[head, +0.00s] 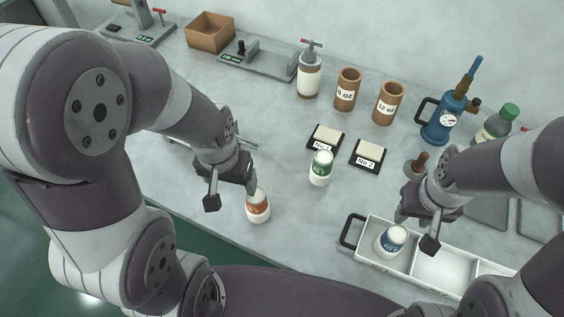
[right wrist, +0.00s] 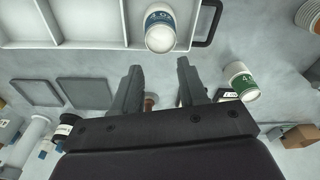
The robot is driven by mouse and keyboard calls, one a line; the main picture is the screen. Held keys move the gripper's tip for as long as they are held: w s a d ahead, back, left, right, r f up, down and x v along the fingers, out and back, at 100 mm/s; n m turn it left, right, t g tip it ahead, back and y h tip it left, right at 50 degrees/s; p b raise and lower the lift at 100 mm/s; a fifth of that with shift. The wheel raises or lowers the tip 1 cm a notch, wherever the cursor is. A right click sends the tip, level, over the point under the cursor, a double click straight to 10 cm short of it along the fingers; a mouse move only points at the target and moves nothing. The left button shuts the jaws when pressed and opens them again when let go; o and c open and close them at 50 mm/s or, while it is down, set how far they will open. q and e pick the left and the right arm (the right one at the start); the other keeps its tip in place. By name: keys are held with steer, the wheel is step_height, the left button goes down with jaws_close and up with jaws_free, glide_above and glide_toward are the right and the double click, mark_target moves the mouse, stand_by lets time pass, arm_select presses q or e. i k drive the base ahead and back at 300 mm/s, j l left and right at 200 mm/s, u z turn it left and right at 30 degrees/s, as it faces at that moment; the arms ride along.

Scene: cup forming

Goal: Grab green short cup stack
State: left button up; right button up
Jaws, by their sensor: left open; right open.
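The green-labelled short cup stack (head: 321,168) stands upright on the table, in front of the two small black-and-cream blocks. It also shows in the right wrist view (right wrist: 241,81), right of the fingers. My left gripper (head: 230,196) is open and above the table, left of the green stack, with one finger close to the orange-labelled cup stack (head: 258,207). My right gripper (head: 415,230) is open over the white tray, beside the blue-labelled cup stack (head: 391,241). In the right wrist view nothing is between its fingers (right wrist: 158,88).
The white divided tray (head: 440,268) with a black handle sits at the front right. Brown cylinders (head: 347,90), a blue pump (head: 446,118) and a green-capped bottle (head: 497,124) stand at the back. Two blocks (head: 368,153) lie mid-table. The table between the orange stack and tray is clear.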

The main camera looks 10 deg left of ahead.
mark_target(321, 170)
steer(key=i+j+z, duration=0.15)
steer(key=j, duration=0.25)
steer(key=i+j+z, duration=0.15)
steer(key=j, duration=0.25)
steer(key=i+j+z, duration=0.15)
steer(key=j, duration=0.3)
steer(key=j+z, duration=0.15)
steer(key=j, duration=0.3)
